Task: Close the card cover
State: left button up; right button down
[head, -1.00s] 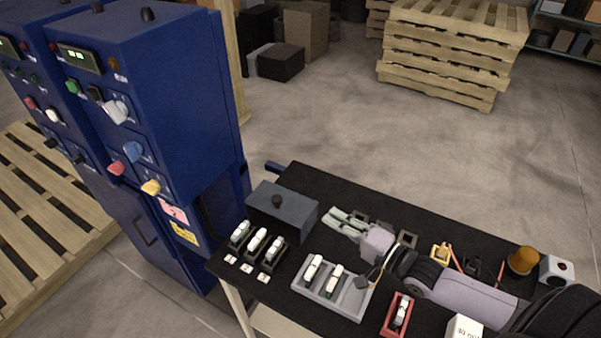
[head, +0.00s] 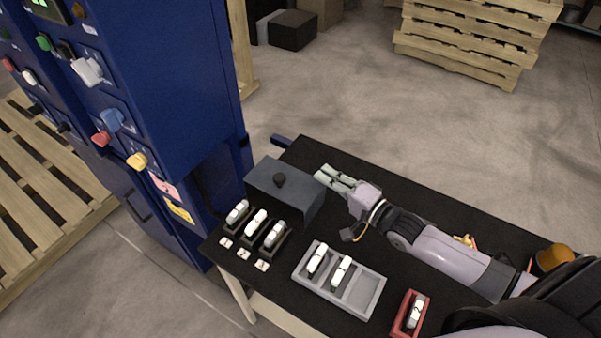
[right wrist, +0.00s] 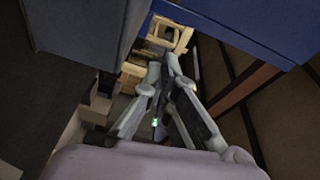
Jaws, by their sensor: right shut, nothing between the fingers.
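My right gripper (head: 324,174) is shut and empty, just right of the box's far right corner, pointing left. In the right wrist view its fingers (right wrist: 168,78) come together with nothing between them. A grey-blue panel (right wrist: 78,30) shows at the upper left there. My left gripper is not in view.
Black holders (head: 265,243) with white devices and small numbered cards (head: 244,254) lie before the box. A grey tray (head: 364,295) and a red holder (head: 402,326) sit nearer. The blue cabinet (head: 170,60) with knobs stands left.

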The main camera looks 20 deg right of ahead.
aim_at(301, 183)
jog(key=x, duration=0.5)
jog(key=shift+w+r+p, duration=0.1)
jog(key=shift+p, duration=0.25)
jog(key=a, duration=0.1)
jog(key=s+a+p, duration=0.1)
jog(key=a, duration=0.1)
jog(key=shift+f, duration=0.2)
jog(key=shift+s+a+f, duration=0.1)
jog(key=shift+a+f, duration=0.05)
jog(key=shift+a, duration=0.2)
jog(key=s+a+p, duration=0.1)
jog(key=s+a, duration=0.1)
jog(key=a, duration=0.1)
jog(key=s+a+p, duration=0.2)
jog(key=s+a, duration=0.1)
jog(key=a, duration=0.1)
jog(key=s+a+p, duration=0.1)
jog(key=s+a, duration=0.2)
jog(key=shift+a+p, duration=0.15)
jog(key=shift+p, duration=0.15)
